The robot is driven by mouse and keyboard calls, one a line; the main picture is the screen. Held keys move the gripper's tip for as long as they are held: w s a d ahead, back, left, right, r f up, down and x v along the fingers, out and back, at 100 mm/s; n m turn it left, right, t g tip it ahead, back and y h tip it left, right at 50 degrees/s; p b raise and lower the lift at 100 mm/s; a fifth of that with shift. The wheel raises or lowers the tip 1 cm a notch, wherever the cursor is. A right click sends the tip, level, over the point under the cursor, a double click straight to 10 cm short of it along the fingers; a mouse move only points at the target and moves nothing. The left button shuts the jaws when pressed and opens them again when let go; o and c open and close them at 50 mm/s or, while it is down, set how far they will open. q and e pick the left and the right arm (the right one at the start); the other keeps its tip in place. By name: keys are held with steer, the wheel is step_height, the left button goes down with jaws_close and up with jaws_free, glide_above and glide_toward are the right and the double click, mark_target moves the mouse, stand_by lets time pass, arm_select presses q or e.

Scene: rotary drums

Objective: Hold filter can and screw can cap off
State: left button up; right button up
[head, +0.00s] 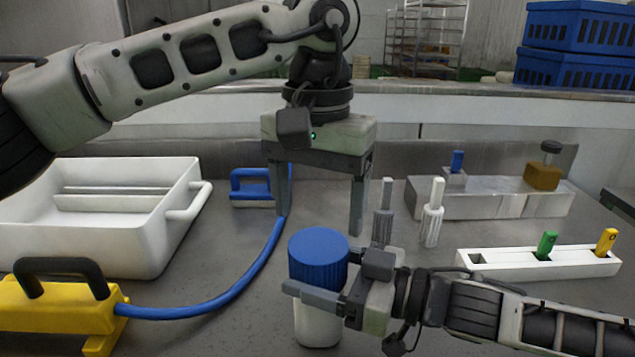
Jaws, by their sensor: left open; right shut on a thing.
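The filter can (317,327) is a pale cylinder standing upright on the grey table at the lower centre. A blue ribbed cap (318,255) sits on its top. My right gripper (318,293) comes in from the right and is shut on the can just below the cap; its fingers hide part of the can. My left gripper (318,211) points downward above and behind the cap, open and empty, with its two fingers apart. The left fingertips are apart from the cap in the picture.
A white tray (90,235) and a yellow block (55,308) with a blue hose (215,303) lie left. A white rack (540,263) with green and yellow pieces and a grey block (490,200) stand right. Grey and white pegs stand behind my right gripper.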

mark_target(318, 245)
arm_select(q)
step_height(318, 245, up, 5)
steer(key=m, duration=0.4)
steer(key=f, duration=1.1)
steer(key=shift+w+f, duration=0.2)
steer(key=c, duration=0.7)
steer(key=n, duration=0.4)
steer(key=o, duration=1.1)
steer(key=shift+s, duration=0.1)
